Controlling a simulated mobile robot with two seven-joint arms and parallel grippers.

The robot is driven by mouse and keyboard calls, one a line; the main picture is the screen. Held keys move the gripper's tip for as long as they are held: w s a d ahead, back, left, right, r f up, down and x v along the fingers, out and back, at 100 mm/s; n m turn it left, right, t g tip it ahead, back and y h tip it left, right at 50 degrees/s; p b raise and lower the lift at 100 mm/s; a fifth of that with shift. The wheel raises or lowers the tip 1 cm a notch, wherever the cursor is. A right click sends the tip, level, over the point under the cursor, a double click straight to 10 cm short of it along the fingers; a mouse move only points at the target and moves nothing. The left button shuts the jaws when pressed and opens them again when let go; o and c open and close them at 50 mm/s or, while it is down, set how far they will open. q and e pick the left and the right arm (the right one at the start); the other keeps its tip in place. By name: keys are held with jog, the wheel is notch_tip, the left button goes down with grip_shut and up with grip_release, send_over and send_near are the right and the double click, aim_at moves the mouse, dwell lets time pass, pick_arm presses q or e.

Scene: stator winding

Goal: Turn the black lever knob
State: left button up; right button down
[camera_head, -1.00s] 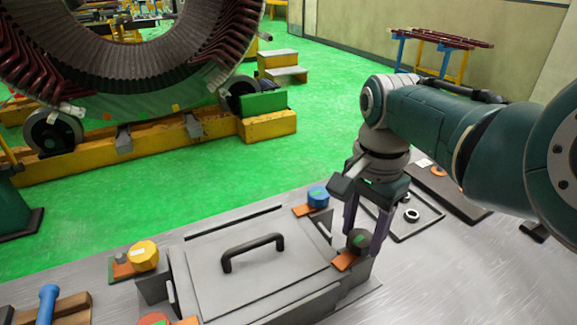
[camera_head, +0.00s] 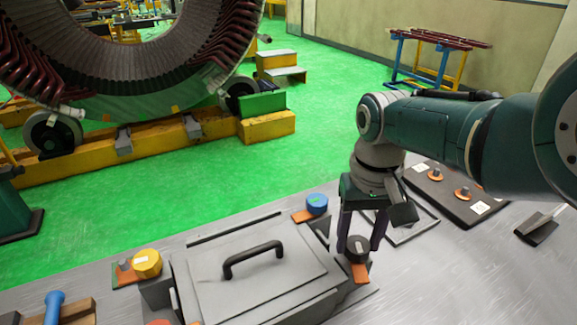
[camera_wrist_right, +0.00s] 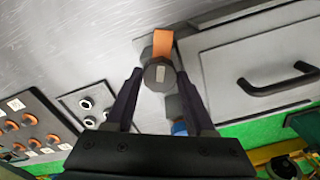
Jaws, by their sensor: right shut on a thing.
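The black lever knob (camera_head: 357,248) sits at the right front corner of the grey box (camera_head: 262,285), with its orange lever plate (camera_head: 360,272) pointing toward the front. My right gripper (camera_head: 358,244) comes down from above and is shut on the knob, one finger on each side. In the right wrist view the round black knob top (camera_wrist_right: 158,76) with a pale mark lies between the fingertips, and the orange plate (camera_wrist_right: 163,43) points up. My left gripper is not in view.
The box lid has a black handle (camera_head: 253,258). A blue knob (camera_head: 317,204) and a yellow knob (camera_head: 147,263) sit at other corners. A dark tray with orange parts (camera_head: 447,190) lies at right. A large stator (camera_head: 130,50) stands beyond the table.

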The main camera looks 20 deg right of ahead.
jog(key=n, duration=0.5)
jog(key=shift+f+n, duration=0.1)
jog(key=shift+n, duration=0.2)
jog(key=n, duration=0.5)
jog(key=shift+d, duration=0.1)
jog(key=n, duration=0.5)
jog(key=shift+n, duration=0.4)
jog(key=n, duration=0.4)
jog(key=shift+n, duration=0.9)
jog(key=shift+c, duration=1.4)
grip_release()
